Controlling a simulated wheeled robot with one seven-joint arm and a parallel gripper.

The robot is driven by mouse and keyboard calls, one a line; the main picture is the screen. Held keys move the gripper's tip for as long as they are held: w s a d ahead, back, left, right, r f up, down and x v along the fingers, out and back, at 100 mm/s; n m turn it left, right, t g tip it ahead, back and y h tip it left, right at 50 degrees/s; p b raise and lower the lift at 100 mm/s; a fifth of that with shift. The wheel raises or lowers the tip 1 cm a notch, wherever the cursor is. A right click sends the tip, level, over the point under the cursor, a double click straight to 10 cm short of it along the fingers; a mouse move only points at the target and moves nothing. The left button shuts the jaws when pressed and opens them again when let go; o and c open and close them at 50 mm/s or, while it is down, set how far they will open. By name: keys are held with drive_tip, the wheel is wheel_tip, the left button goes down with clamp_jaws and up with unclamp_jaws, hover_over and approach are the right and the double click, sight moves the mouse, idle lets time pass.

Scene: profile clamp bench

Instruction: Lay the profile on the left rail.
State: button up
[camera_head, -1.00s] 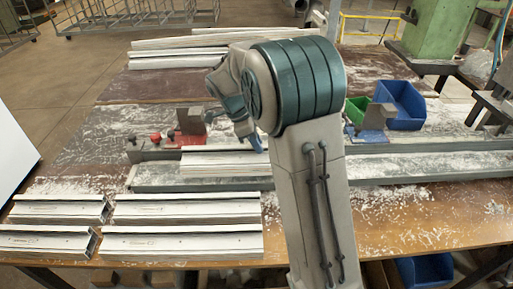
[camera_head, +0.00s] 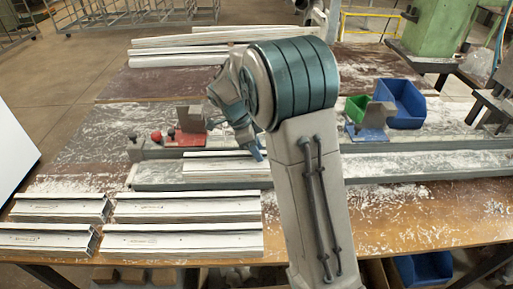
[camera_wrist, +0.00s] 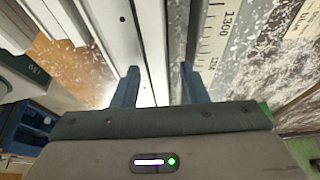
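The profile (camera_head: 220,167) is a long pale metal piece with a flat top. In the head view it lies along the left part of the grey rail (camera_head: 155,180), its right part hidden by my arm. My gripper (camera_head: 257,153) points down at it. The rail's ruler face (camera_wrist: 215,45) runs close along the right finger. Whether the profile's underside touches the rail is hidden.
Several similar profiles (camera_head: 185,242) lie at the table's front left. Red-knobbed clamps (camera_head: 172,136) stand behind the rail. A blue bin (camera_head: 400,103) and a green bin (camera_head: 357,108) stand at the right. More long profiles (camera_head: 190,50) lie at the back. White chips litter the bench.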

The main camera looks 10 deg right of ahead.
drive_tip(key=s+v, duration=0.1)
drive_tip(key=v, duration=1)
wheel_tip(320, 180, up, 3)
drive_tip(key=n+y, duration=0.1)
drive_tip(key=n, duration=0.3)
hover_over(253, 169)
drive_tip(key=s+d+f+n+t+y, duration=0.1)
drive_tip(key=s+f+n+t, duration=0.1)
drive_tip(key=s+n, duration=0.6)
drive_tip(key=s+d+f+n+t+y, duration=0.1)
drive_tip(key=s+f+n+t+y, duration=0.1)
drive_tip(key=s+n, duration=0.6)
drive_tip(key=s+f, duration=0.1)
drive_tip(key=s, duration=0.3)
drive_tip(key=shift+f+b, duration=0.3)
